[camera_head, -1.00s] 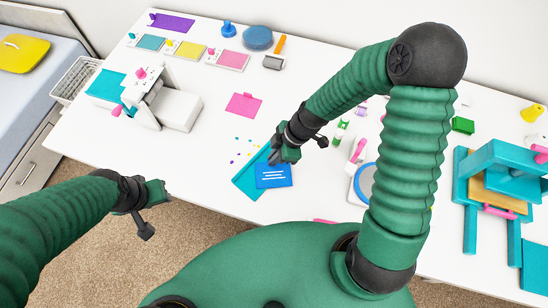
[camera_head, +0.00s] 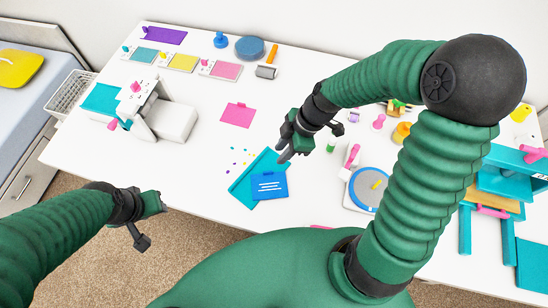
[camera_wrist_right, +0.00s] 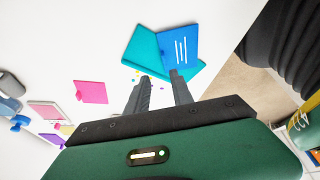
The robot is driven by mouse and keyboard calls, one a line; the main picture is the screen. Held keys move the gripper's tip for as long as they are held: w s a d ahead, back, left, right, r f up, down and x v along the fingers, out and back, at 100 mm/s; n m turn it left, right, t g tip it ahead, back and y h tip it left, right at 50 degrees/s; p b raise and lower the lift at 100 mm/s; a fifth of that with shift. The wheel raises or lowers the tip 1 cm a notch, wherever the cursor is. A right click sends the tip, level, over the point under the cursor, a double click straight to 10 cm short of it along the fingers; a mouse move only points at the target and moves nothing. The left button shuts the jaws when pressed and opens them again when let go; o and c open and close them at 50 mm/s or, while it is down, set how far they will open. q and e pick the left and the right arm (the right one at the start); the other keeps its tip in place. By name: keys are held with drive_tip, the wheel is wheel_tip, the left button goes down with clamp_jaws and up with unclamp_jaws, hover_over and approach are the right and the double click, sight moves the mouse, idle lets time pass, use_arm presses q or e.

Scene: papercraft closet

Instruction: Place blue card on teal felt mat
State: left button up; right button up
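The blue card (camera_head: 269,186), with white lines on it, lies on the teal felt mat (camera_head: 243,188) near the table's front edge. The card covers the mat's right part, and its lower right side seems to reach past the mat. In the right wrist view the card (camera_wrist_right: 186,47) lies partly over the mat (camera_wrist_right: 144,47). My right gripper (camera_head: 284,158) is above and just behind the card, apart from it. In the wrist view its fingers (camera_wrist_right: 158,82) are spread with nothing between them. My left gripper (camera_head: 162,202) hangs left of the mat, off the table's front edge; its finger gap is unclear.
A pink card (camera_head: 238,115) lies behind the mat, with several small coloured bits between them. A white scale-like device with a blue disc (camera_head: 369,187) stands to the right. A white and grey machine (camera_head: 165,118) stands at the left. The table's front edge is close to the mat.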

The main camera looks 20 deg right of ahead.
drive_tip(key=s+d+r+m+t+h, duration=0.1)
drive_tip(key=s+d+r+m+h, duration=0.1)
drive_tip(key=m, duration=1.3)
drive_tip(key=s+d+h, duration=0.1)
drive_tip(key=s+h, duration=0.1)
drive_tip(key=s, duration=0.1)
drive_tip(key=shift+r+t, duration=0.3)
drive_tip(key=shift+r, duration=0.05)
